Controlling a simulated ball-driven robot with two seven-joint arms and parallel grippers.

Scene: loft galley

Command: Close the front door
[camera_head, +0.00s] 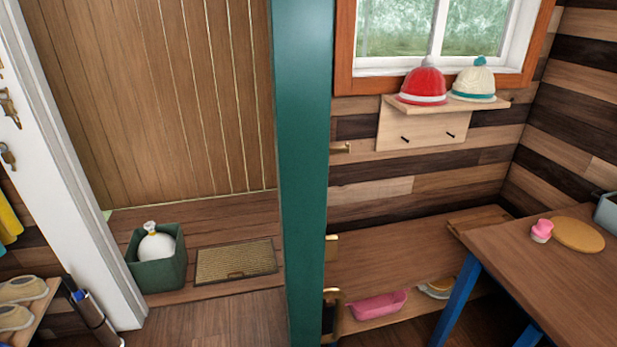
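The front door, a teal-green panel (302,150), stands open and shows nearly edge-on, upright through the middle of the head view. Brass fittings (332,296) stick out on its right side low down; most of that face is hidden by the angle. To its left is the open doorway, with a white frame post (85,190) on the left side. Neither of my grippers shows in the head view.
Beyond the doorway are a green bin (160,272) with a white bag (156,246) and a brown doormat (236,262). A shoe rack (38,312) stands at lower left. A bench (400,252) and a blue-legged table (545,262) stand right of the door.

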